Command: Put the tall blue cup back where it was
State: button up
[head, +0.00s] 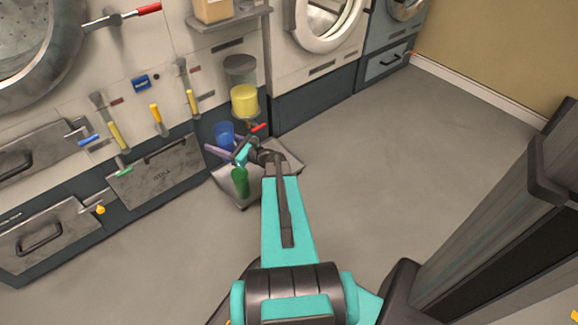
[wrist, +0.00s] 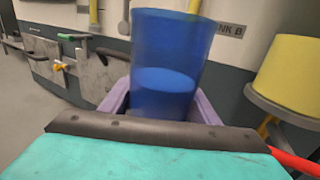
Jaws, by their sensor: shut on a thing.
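The tall blue cup (wrist: 165,62) is upright between the lavender fingers of my gripper (wrist: 160,108) in the wrist view. It is see-through, and a lighter blue oval shows inside it. In the head view the blue cup (head: 224,131) is in front of the lower wall, above and behind the grey tray. My gripper (head: 220,148) is shut on it there, partly hidden by my arm. The cup's bottom is hidden by my wrist in the wrist view.
A grey tray (head: 221,180) holds or stands below a green bottle (head: 240,183); my arm covers part of it. A yellow cylinder (head: 245,101) sits on a round wall holder to the right; it also shows in the wrist view (wrist: 292,65). Open floor (head: 390,150) lies right.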

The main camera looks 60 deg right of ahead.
jog(key=s+d+f+m+h, duration=0.2)
jog(key=s+d+f+h, duration=0.2)
jog(key=s+d+f, duration=0.3)
jog(key=s+d+f+m+g+h+b, duration=0.1)
jog(key=s+d+f+m+h, duration=0.2)
jog(key=f, duration=1)
jog(key=s+d+h, duration=0.2)
jog(key=s+d, duration=0.3)
jog(key=s, duration=0.2)
jog(key=shift+s+m, duration=0.25)
jog(key=shift+m, duration=0.05)
jog(key=w+d+f+b, duration=0.1)
jog(key=w+d+b, duration=0.3)
jog(key=d, duration=0.9)
jog(key=shift+w+d+f, duration=0.2)
jog(key=shift+w+f, duration=0.05)
jog(key=shift+w, duration=0.8)
jog(key=shift+d, duration=0.1)
jog(key=f, duration=0.1)
jog(key=b, duration=0.1)
jog(key=d+f+b, duration=0.1)
jog(key=shift+w+f, duration=0.3)
jog(key=shift+f+b, duration=0.5)
